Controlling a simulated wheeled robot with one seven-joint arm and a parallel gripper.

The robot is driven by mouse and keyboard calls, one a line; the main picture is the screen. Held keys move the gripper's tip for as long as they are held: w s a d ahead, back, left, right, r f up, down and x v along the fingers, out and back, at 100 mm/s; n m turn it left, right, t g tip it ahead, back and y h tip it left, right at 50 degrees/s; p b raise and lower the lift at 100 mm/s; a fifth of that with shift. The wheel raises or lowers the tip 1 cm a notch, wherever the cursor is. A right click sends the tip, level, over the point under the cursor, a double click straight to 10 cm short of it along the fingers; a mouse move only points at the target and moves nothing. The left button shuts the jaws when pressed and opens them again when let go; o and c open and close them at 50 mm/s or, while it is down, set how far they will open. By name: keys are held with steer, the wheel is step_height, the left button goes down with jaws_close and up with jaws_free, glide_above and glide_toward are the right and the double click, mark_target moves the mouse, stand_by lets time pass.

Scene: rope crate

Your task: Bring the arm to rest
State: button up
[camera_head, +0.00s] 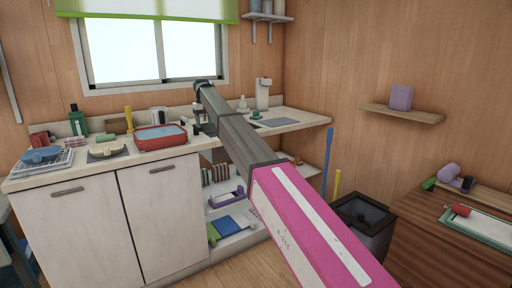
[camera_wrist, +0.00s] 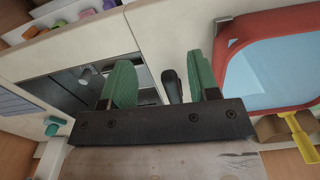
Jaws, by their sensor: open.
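My gripper (camera_wrist: 163,78) shows in the wrist view with two green-padded fingers spread apart. A dark, rounded object (camera_wrist: 171,84) shows in the gap between them; I cannot tell what it is or how far beyond the fingers it lies. In the head view my arm reaches from the lower right, with a pink section nearest, out over the counter. There my gripper (camera_head: 203,122) is small and partly dark, beside the right end of a red-rimmed tub (camera_head: 139,145). The tub also shows at the right of the wrist view (camera_wrist: 232,28), apart from the fingers.
The counter (camera_head: 100,163) holds a dish rack (camera_head: 42,160), a yellow tool (camera_head: 128,119) and a white dispenser (camera_head: 263,93). A window is behind. Open shelves (camera_head: 238,238) lie under the arm. A dark bin (camera_head: 362,222) and wooden cabinet (camera_head: 440,245) stand at right.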

steer(key=s+d+f+m, duration=0.1)
steer(key=s+d+f, duration=0.7)
steer(key=d+f, duration=0.55)
steer(key=s+d+f+m, duration=0.2)
steer(key=s+d+f, duration=0.6)
steer(key=d+f, duration=0.55)
steer(key=s+d+f+m, duration=0.1)
steer(key=s+d+f, duration=0.4)
steer(key=s, duration=0.4)
steer(key=s+d+f+m, duration=0.1)
steer(key=s+d+f, duration=0.4)
steer(key=s, duration=0.5)
steer(key=s+d+f+m, duration=0.1)
steer(key=s+d+f, duration=0.4)
steer(key=s+d, duration=0.3)
steer(key=shift+s+d+f, duration=0.2)
steer(key=shift+s+d, duration=0.15)
steer(key=shift+s, duration=0.7)
steer(key=shift+o, duration=0.3)
